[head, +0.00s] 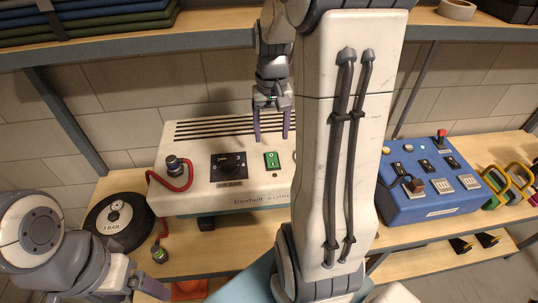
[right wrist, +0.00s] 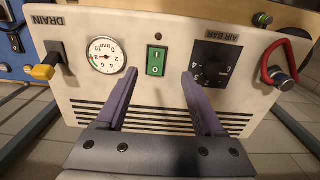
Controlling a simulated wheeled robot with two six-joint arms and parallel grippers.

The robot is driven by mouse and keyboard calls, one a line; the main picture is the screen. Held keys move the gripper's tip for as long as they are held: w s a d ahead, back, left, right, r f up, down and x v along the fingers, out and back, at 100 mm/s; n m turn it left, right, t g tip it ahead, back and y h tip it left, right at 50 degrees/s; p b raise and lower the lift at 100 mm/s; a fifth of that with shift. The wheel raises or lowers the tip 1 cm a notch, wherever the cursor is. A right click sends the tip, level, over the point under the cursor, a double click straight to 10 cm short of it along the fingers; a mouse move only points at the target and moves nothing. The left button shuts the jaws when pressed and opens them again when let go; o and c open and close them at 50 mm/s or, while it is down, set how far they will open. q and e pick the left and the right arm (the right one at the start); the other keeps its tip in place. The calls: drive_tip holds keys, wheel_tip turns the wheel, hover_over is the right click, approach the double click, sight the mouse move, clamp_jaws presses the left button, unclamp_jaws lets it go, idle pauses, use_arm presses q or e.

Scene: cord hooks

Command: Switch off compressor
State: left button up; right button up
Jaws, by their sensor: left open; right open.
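The compressor (head: 225,195) is a cream box on the bench, with black vent slots on top. Its green rocker switch (head: 271,160) is on the sloped panel and shows large in the right wrist view (right wrist: 157,60), with I and O marks. I cannot tell which side is pressed in. My right gripper (head: 271,138) is open, over the panel by the switch. In the right wrist view the open fingers (right wrist: 158,75) point at the panel on either side of the switch, empty. My left gripper (head: 150,290) is low at the left, away from the compressor, partly cut off by the frame.
A black air-bar knob (head: 229,167), a red hose (head: 188,180) and a pressure gauge (right wrist: 106,56) are near the switch. A black hose reel (head: 118,222) stands left. A blue unit (head: 425,185) stands right. A shelf (head: 230,25) runs above. My right arm hides part of the compressor.

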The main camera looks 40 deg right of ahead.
sight(273, 165)
drive_tip(key=f, duration=0.7)
drive_tip(key=f+p, duration=0.1)
drive_tip(key=f, duration=0.2)
drive_tip(key=shift+d+f, duration=0.25)
drive_tip(key=shift+c, duration=0.3)
